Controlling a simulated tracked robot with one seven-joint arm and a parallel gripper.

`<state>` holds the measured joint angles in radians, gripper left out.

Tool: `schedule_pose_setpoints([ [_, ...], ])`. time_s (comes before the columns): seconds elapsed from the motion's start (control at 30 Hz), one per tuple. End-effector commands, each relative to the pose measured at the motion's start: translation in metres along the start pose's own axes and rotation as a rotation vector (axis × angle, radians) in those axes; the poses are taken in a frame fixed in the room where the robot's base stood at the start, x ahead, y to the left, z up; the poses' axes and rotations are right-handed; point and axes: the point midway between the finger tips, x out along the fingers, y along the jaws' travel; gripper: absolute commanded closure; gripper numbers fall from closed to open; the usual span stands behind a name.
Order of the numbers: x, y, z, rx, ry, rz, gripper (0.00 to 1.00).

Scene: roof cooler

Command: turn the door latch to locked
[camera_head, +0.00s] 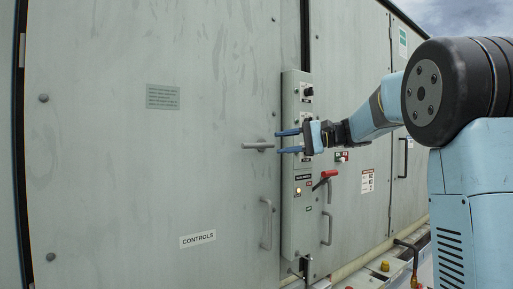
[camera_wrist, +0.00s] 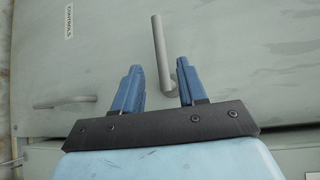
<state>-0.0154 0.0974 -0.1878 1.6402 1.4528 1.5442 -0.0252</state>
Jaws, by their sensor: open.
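The door latch (camera_head: 255,145) is a grey metal bar on the large grey door, above its CONTROLS label (camera_head: 198,239). In the head view the bar lies horizontal, pointing left from its pivot. My gripper (camera_head: 278,142) comes in from the right, its two blue fingers open, one higher and one lower, near the pivot end. In the wrist view the latch (camera_wrist: 161,50) runs lengthwise between and beyond the open fingers of my gripper (camera_wrist: 158,72). Its pivot end lies close to the right finger there; whether they touch I cannot tell. No latch position markings are readable.
A narrow control panel (camera_head: 292,235) with knobs, a lit lamp and a red lever (camera_head: 325,178) stands just right of the latch. A pull handle (camera_head: 266,224) is lower on the door. Pipes (camera_head: 380,255) run low at the right. The door left of the latch is clear.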

Motion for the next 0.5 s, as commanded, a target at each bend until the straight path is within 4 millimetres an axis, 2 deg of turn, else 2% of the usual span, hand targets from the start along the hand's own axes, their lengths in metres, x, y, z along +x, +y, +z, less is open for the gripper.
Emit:
schedule_pose_setpoints([
  [0.3, 0.055, 0.001, 0.001, 0.000, -0.001, 0.001, 0.59],
  [0.5, 0.077, 0.001, 0.000, 0.000, 0.001, 0.001, 0.59],
])
